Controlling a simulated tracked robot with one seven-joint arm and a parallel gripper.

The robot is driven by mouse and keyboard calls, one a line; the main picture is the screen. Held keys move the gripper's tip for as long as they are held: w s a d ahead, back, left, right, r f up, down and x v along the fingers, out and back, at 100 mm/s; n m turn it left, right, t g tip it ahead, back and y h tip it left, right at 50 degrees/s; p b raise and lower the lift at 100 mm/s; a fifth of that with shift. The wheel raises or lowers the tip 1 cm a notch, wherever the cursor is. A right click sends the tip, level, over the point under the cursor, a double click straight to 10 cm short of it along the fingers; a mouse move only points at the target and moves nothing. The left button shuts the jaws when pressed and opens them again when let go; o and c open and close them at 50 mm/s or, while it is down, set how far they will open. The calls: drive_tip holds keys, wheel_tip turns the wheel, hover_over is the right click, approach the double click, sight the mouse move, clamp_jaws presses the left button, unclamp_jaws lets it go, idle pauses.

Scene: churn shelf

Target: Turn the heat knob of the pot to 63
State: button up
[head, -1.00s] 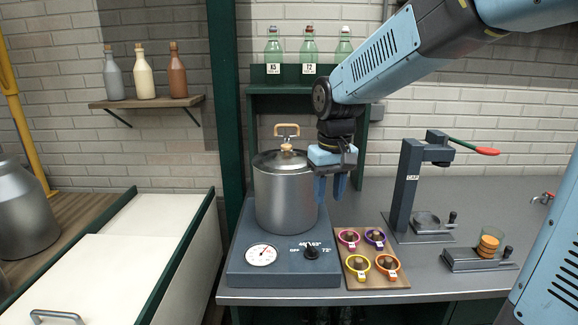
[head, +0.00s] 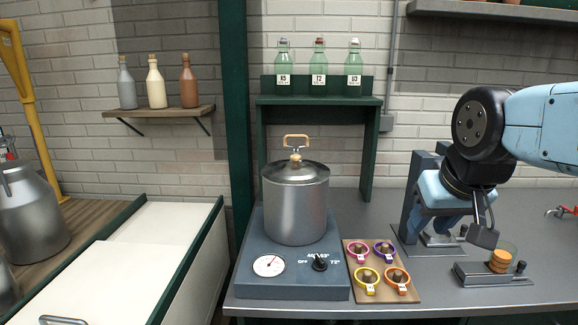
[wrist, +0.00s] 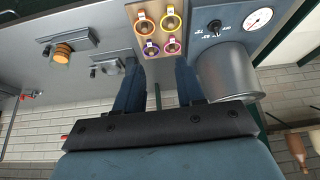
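The steel pot (head: 296,208), with its lid on, stands on a grey-blue heater base (head: 290,286). The black heat knob (head: 320,263) is on the base's front right, among the labels OFF, 40, 63 and 72. Its exact pointing is too small to read. A round dial (head: 268,266) is at the front left. The knob also shows in the wrist view (wrist: 214,26). My gripper (head: 432,232) is right of the pot and knob, in front of the press, touching neither pot nor knob. In the wrist view its two blue fingers (wrist: 159,64) are apart with nothing between them.
A wooden board (head: 410,293) with several coloured rings lies just right of the base. The dark press (head: 412,195) stands behind my gripper. A small holder (head: 485,277) with an orange stack is further right. A green rack (head: 262,120) with bottles rises behind the pot.

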drive_tip(key=w+a+f+n+g, duration=0.1)
drive_tip(key=w+a+n+g, duration=0.15)
drive_tip(key=w+a, duration=0.5)
drive_tip(key=n+g, duration=0.2)
drive_tip(key=g, duration=0.1)
approach(321, 259)
wheel_tip(321, 259, down, 9)
drive_tip(key=shift+r, duration=0.1)
idle(0.3)
clamp_jaws()
idle(0.4)
drive_tip(key=shift+m, duration=0.25)
